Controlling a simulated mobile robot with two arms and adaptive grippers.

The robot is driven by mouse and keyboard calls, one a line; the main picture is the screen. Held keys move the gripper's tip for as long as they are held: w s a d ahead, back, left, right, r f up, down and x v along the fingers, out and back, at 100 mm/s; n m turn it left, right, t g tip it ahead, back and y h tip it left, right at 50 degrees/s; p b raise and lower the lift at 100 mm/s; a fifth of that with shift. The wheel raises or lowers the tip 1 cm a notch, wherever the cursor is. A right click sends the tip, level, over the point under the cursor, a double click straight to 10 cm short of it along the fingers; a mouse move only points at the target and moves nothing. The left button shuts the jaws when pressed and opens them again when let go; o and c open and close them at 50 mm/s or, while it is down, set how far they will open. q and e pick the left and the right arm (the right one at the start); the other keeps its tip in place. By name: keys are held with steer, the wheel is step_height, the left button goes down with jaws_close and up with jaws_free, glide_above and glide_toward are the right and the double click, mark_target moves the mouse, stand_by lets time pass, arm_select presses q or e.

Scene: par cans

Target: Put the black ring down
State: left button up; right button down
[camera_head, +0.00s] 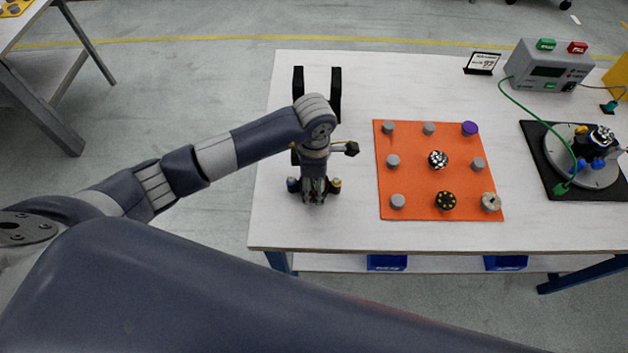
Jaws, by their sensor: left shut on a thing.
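My left gripper (314,192) points down over the left part of the white table, left of the orange mat. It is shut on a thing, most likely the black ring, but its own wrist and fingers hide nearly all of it. I cannot make out the ring's outline or whether it touches the table. No loose black ring shows clearly elsewhere. My right gripper is not in view.
The orange mat (422,193) holds several grey pegs and patterned round pieces, among them a purple one (469,128). Black upright parts (335,95) stand behind my wrist. A grey box (547,68) and a round fixture on a black mat (541,165) stand right.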

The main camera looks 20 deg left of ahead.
arm_select(q)
steer(key=o, duration=1)
steer(key=shift+f, duration=0.1)
steer(key=shift+r+p, duration=0.25)
steer(key=shift+p, duration=0.05)
step_height(320, 180, up, 12)
steer(key=b, duration=0.2)
steer(key=shift+f+b, duration=0.1)
steer(key=shift+b, duration=0.3)
steer(key=shift+s+f, duration=0.1)
